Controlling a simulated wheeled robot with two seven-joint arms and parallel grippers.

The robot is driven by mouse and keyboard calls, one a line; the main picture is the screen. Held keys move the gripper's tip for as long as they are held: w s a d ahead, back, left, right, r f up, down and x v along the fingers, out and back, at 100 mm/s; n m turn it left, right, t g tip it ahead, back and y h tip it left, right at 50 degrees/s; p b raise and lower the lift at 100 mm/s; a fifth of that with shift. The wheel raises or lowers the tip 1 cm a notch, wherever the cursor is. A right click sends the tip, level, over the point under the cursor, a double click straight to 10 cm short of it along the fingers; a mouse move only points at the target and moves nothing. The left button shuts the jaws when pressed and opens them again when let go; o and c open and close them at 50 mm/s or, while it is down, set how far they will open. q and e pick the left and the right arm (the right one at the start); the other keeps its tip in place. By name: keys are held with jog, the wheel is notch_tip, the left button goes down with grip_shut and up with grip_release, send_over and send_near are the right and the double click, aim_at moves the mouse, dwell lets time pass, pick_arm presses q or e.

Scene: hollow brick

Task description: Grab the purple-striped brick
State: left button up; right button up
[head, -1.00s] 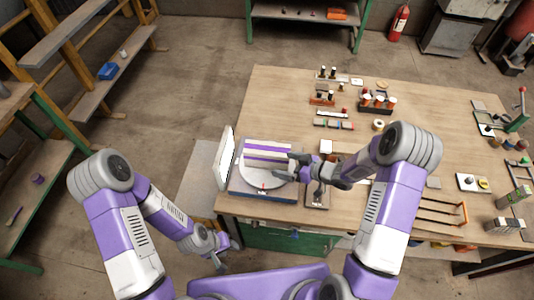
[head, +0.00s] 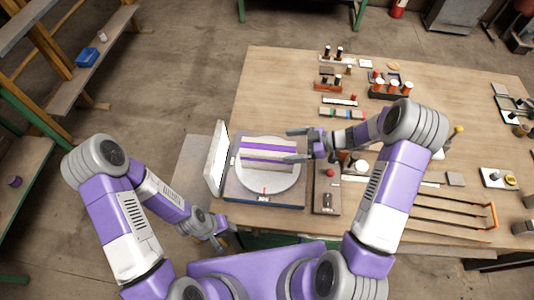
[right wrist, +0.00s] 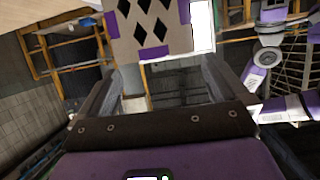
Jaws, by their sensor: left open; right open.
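The purple-striped brick (head: 262,153) lies on a white round turntable (head: 263,184) on a blue-grey base. Its top has purple and pale stripes. My right gripper (head: 291,145) is open and empty at the brick's right end, its fingers pointing left; the lower finger overlaps the brick in the head view. In the right wrist view, the brick's end face (right wrist: 150,40), with dark diamond holes and purple patches, shows beyond the open fingers (right wrist: 165,78), towards the top of the picture. My left gripper (head: 222,236) is open and low, in front of the table's left corner, away from the brick.
A white upright panel (head: 217,160) stands left of the turntable. A small board with a red knob (head: 330,173) lies right of it, under my right arm. Racks with bottles (head: 390,88) stand farther back. The wooden table (head: 270,90) behind the turntable is clear.

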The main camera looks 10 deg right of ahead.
aim_at(270, 148)
jog(key=shift+a+f, duration=0.25)
jog(key=shift+a, duration=0.95)
jog(key=x, duration=0.5)
jog(key=shift+w+r, duration=0.2)
jog(key=shift+w, duration=0.1)
jog(key=shift+d, duration=0.1)
grip_shut()
